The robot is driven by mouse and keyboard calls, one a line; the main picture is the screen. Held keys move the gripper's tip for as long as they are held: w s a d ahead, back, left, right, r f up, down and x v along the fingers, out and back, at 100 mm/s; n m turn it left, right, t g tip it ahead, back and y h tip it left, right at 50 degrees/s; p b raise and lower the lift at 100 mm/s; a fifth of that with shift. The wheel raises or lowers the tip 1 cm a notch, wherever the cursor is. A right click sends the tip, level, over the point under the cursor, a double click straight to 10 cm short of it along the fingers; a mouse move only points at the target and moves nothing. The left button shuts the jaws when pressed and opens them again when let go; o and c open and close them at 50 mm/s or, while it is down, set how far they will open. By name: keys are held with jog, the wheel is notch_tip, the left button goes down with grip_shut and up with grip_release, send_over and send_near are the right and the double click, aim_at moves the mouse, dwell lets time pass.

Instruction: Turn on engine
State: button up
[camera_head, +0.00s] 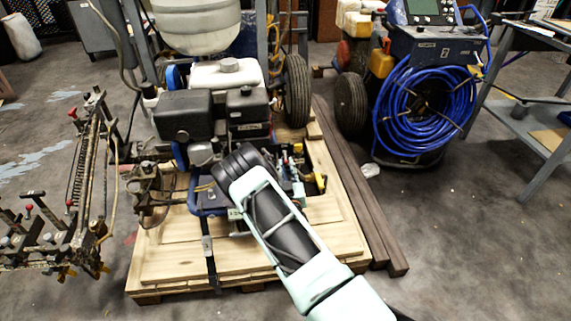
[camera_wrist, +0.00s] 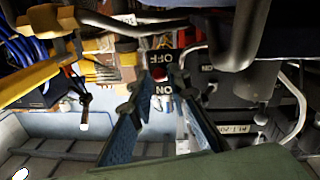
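The engine (camera_head: 185,115), with black covers and a white tank, sits on the striper on a wooden pallet in the head view. In the wrist view a small switch with a red part (camera_wrist: 159,74) sits between a black OFF label (camera_wrist: 174,28) and a black ON label (camera_wrist: 163,104). My gripper (camera_wrist: 153,88) is open, with its two blue-grey fingers apart and nothing held. Its fingertips are close to the switch, one on each side in the picture; contact cannot be told. In the head view my arm reaches over the engine's front and largely hides the gripper and switch.
The pallet (camera_head: 165,275) has bare boards in front. A frame of levers (camera_head: 75,195) stands at left. Dark beams (camera_head: 360,205) lie right of the pallet. A sprayer with a blue hose coil (camera_head: 425,105) stands at right. In the wrist view, pipes and yellow parts (camera_wrist: 45,22) crowd the switch.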

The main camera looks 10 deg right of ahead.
aim_at(286, 163)
jog(key=shift+w+d+b, duration=0.15)
jog(key=shift+w+b, duration=0.15)
jog(key=shift+w, duration=1.25)
jog(key=shift+c, duration=0.4)
grip_shut()
